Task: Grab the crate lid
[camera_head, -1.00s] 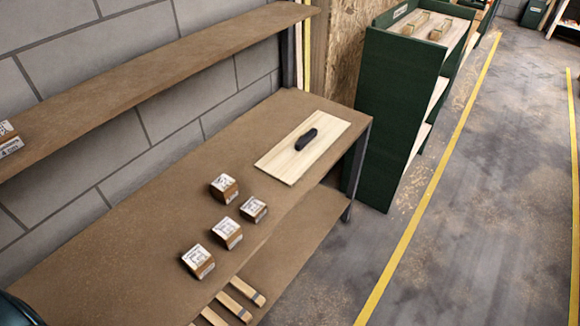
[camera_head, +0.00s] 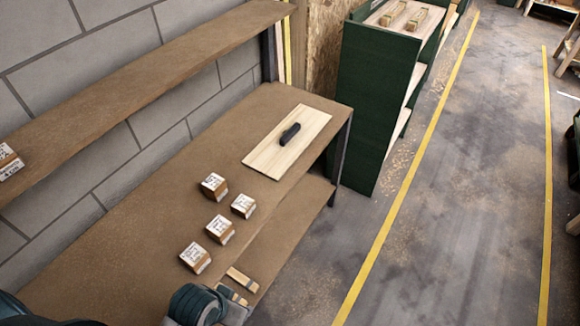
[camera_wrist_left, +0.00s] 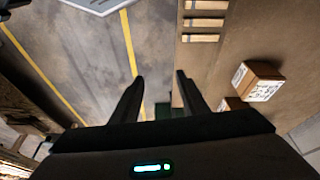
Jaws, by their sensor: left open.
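The crate lid (camera_head: 272,153) is a flat, pale wooden board with a black handle (camera_head: 290,134) on top. It lies flat on the brown workbench (camera_head: 140,225), near its far right end, in the head view. My left gripper (camera_wrist_left: 158,90) shows in the left wrist view with its two dark fingers apart and nothing between them. The lid is not seen in that view. In the head view part of my arm shows at the bottom edge, well short of the lid; its fingers are hidden. My right gripper is not in view.
Several small labelled boxes (camera_head: 220,229) stand on the bench between my arm and the lid. A brown shelf (camera_head: 150,85) runs above along the block wall. A green cabinet (camera_head: 375,110) stands beyond the bench. The floor (camera_head: 450,220) at right is clear.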

